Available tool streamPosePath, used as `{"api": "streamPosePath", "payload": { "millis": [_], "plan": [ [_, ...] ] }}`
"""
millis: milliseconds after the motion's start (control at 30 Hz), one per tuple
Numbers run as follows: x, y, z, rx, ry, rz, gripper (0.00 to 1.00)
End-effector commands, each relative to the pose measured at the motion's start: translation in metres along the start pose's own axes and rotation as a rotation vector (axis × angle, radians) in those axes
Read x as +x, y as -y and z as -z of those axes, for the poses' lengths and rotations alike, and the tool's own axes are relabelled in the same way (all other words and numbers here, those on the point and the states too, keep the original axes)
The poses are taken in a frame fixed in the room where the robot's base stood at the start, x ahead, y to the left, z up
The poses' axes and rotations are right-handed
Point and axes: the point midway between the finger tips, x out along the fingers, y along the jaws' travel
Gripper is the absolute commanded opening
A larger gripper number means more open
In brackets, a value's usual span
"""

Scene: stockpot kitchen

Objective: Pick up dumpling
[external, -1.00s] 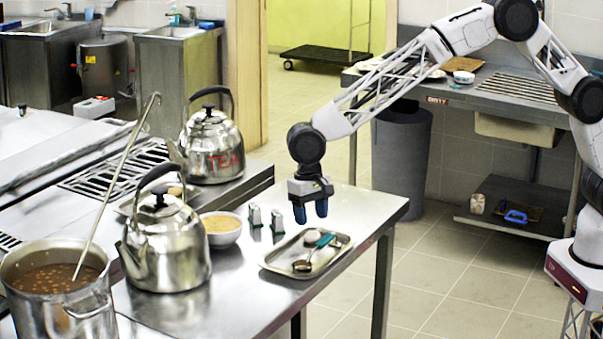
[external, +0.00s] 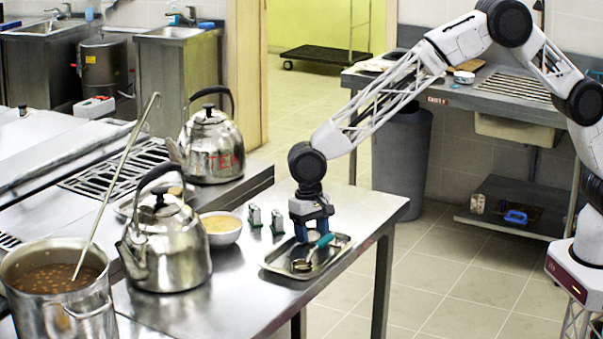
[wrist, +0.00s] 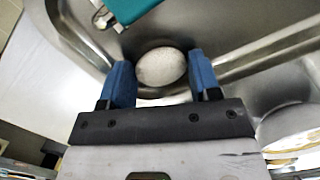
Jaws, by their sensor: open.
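The dumpling (wrist: 161,66), a pale, speckled oval, lies on the metal tray (wrist: 262,50) in the wrist view. My gripper (wrist: 161,82) is open, with one blue finger on each side of the dumpling's near part. I cannot tell whether the fingers touch it. In the external view my gripper (external: 313,232) is lowered over the tray (external: 285,272) on the steel table, and the dumpling is hidden there behind the fingers.
A green-handled utensil (external: 324,241) lies on the tray close to my fingers. Two small shakers (external: 277,222), a bowl (external: 221,229) and a kettle (external: 163,245) stand to the left. The table's right end (external: 380,205) is clear.

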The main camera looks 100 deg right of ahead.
Motion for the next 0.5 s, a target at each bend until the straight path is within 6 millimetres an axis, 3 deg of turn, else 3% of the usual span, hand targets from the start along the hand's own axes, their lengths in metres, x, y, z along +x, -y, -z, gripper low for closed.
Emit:
{"api": "streamPosePath", "payload": {
  "millis": [100,300,500],
  "plan": [
    [0.0,0.0,0.0,0.0,0.0,0.0,0.54],
    [-0.0001,0.0,0.0,0.0,0.0,0.0,0.27],
    [-0.0003,0.0,0.0,0.0,0.0,0.0,0.27]
  ]
}}
